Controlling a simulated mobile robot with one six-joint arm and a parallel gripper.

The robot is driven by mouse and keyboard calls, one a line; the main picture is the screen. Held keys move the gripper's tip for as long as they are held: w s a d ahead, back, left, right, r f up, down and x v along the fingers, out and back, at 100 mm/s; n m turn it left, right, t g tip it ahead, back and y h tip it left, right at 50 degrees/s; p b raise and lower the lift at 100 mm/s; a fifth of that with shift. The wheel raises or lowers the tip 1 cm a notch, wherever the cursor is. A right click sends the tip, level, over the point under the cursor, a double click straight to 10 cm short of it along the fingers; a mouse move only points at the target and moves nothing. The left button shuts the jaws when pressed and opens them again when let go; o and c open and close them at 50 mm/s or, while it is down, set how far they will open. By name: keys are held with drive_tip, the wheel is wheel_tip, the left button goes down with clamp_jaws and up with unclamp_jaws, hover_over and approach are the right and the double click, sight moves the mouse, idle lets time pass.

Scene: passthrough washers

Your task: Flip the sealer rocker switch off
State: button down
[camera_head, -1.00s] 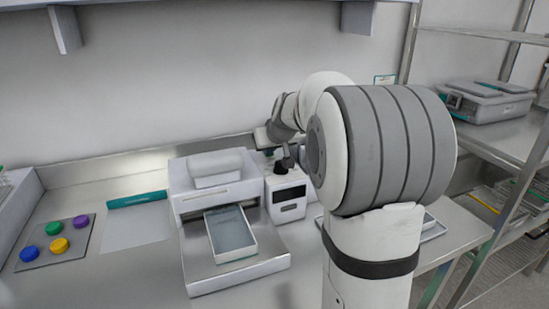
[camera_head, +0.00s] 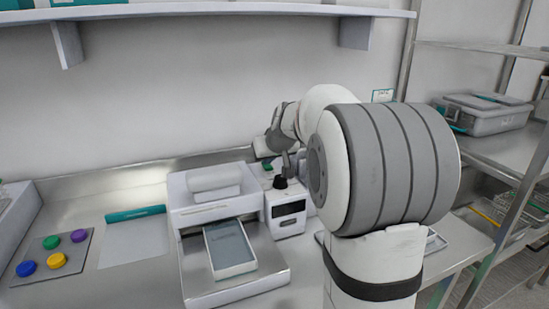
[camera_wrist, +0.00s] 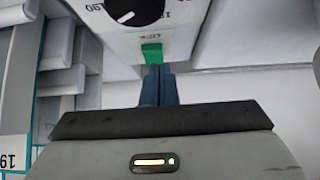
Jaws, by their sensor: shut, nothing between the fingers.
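The sealer (camera_head: 215,181) is a white machine on the steel counter, with a control box (camera_head: 287,222) on its right side carrying a black knob (camera_head: 280,182). The green rocker switch (camera_wrist: 152,52) sits on the white panel below the black dial in the wrist view. A small green patch behind the knob in the head view looks like the same switch. My gripper (camera_wrist: 157,70) is shut and empty, its blue-grey fingertips right at the switch's near end. I cannot tell whether they touch it. In the head view my arm hides most of the gripper.
A pouch-like tray (camera_head: 231,250) lies at the sealer's front. Left of it are a white sheet (camera_head: 135,243) and a pad with several coloured caps (camera_head: 53,255). A wall shelf (camera_head: 220,13) hangs above, and a steel rack (camera_head: 500,150) stands at right.

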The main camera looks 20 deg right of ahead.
drive_tip(key=p+v, duration=0.1)
drive_tip(key=v, duration=1.2)
drive_tip(key=shift+s, duration=0.2)
drive_tip(key=shift+f, duration=0.1)
drive_tip(key=s+a+f+g+p, duration=0.1)
drive_tip(key=s+a+f+g, duration=0.1)
drive_tip(key=s, duration=0.6)
drive_tip(key=s+a+f+g+p, duration=0.2)
drive_tip(key=s+a+f, duration=0.3)
drive_tip(key=s+f, duration=0.2)
drive_tip(key=s+a+f+g+p, duration=0.1)
drive_tip(key=s+a+f, duration=0.3)
drive_tip(key=s, duration=0.5)
drive_tip(key=shift+s+f+g+p, duration=0.35)
drive_tip(key=shift+f+g+p, duration=0.05)
drive_tip(key=shift+f+p, duration=0.1)
